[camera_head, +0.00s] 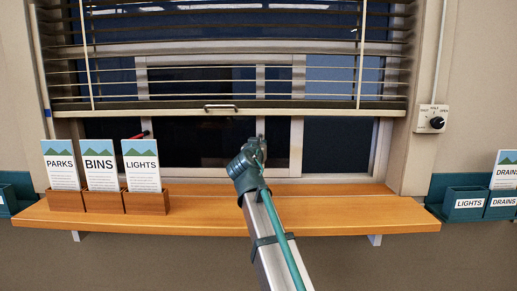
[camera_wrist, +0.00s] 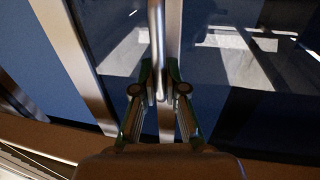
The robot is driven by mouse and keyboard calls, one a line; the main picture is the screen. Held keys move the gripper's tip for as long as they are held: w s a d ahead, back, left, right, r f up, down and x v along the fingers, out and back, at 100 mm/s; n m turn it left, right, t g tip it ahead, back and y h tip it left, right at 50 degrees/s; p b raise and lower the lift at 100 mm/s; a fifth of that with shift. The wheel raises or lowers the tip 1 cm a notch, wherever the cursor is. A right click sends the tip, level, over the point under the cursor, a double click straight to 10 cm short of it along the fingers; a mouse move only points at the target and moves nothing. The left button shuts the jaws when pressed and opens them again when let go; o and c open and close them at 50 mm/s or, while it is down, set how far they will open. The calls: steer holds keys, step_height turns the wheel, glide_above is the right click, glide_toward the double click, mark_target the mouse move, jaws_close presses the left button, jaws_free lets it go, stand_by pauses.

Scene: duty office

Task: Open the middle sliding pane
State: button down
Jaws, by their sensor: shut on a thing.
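The sliding window stands behind the sill, its lower part showing under a blind. The middle sliding pane (camera_head: 205,146) is dark glass in a pale frame, with an upright edge near the picture's centre. My gripper (camera_head: 259,146) is at that edge, below the blind. In the wrist view, my gripper (camera_wrist: 160,88) has one finger on each side of a slim upright metal handle (camera_wrist: 156,35) and is shut on it. The handle runs along a pale upright frame bar (camera_wrist: 173,40). In the head view my gripper hides most of the handle.
The blind's bottom rail (camera_head: 330,109) hangs just above my gripper, with a small pull handle (camera_head: 221,107). Leaflet holders (camera_head: 105,201) stand on the left of the wooden sill (camera_head: 330,205). A knob box (camera_head: 433,118) is on the right wall. The sill's right half is clear.

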steer(key=c, duration=1.2)
jaws_free()
steer(key=shift+s, duration=0.1)
steer(key=v, duration=1.1)
steer(key=shift+s, duration=0.4)
steer(key=shift+a, duration=0.15)
